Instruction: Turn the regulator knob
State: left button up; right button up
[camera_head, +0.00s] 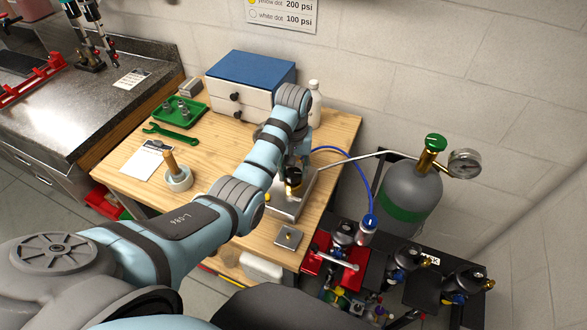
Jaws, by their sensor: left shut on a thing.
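A grey gas cylinder (412,188) with a green band stands on the right by the wall. A green knob (434,143) on a brass fitting tops it, with a round gauge (465,163) to its right. My left arm reaches across the wooden bench. My left gripper (296,160) is well left of the cylinder, shut on what looks like a dark cylindrical piece with a gold band (294,184), above a metal plate (290,205). The fingertips are partly hidden, so the exact contact is unclear. My right gripper is not in view.
A pale hose runs from the cylinder to the bench fixture, and a blue hose (371,185) arches down to a silver canister. The bench holds a blue-topped drawer box (250,68), white bottle, green tray (180,112), green wrench and paper. Red and black equipment crowds the lower right.

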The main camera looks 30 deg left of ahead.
pick_arm(q)
jog(key=m, duration=0.5)
dwell(0.5)
jog(key=o, duration=1.1)
jog(key=shift+o, duration=0.2)
